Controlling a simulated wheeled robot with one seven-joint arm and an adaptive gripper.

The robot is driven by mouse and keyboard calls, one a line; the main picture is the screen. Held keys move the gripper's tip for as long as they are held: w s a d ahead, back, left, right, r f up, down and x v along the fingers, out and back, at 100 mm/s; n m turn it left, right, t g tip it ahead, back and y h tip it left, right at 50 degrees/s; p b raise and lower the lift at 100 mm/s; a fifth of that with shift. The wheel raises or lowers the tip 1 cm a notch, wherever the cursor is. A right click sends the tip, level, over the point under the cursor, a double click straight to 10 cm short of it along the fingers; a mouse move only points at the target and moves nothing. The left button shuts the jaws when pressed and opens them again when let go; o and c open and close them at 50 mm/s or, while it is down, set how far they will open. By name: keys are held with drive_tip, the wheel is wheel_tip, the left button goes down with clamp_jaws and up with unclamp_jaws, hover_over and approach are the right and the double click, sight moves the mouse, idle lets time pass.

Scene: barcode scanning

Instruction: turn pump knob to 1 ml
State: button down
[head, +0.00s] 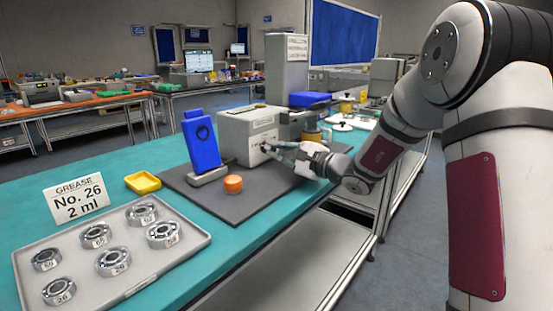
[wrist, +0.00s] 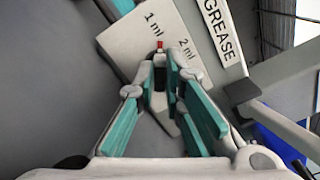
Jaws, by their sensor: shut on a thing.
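The grease pump is a light grey box (head: 240,125) on a dark mat in the head view. In the wrist view its face (wrist: 128,42) carries the marks "1 ml" (wrist: 157,22) and "2 ml" (wrist: 186,49) beside a "GREASE" label. The pump knob (wrist: 159,57) has a red tip, which points up in the wrist picture, just under the "1 ml" mark. My gripper (wrist: 161,78) is shut on the knob, with a fingertip on either side of it; the fingers hide most of the knob. In the head view my gripper (head: 277,150) reaches the pump's front from the right.
A blue device on a stand (head: 199,140) and an orange round container (head: 233,184) stand on the mat (head: 255,198). A tray (head: 165,262) of numbered bearings, a yellow dish (head: 143,182) and a card reading "GREASE No. 26 2 ml" (head: 77,199) are at left.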

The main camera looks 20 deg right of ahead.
drive_tip(key=shift+f, duration=0.1)
idle(0.5)
drive_tip(key=c, duration=1.7)
unclamp_jaws()
drive_tip(key=v, duration=1.2)
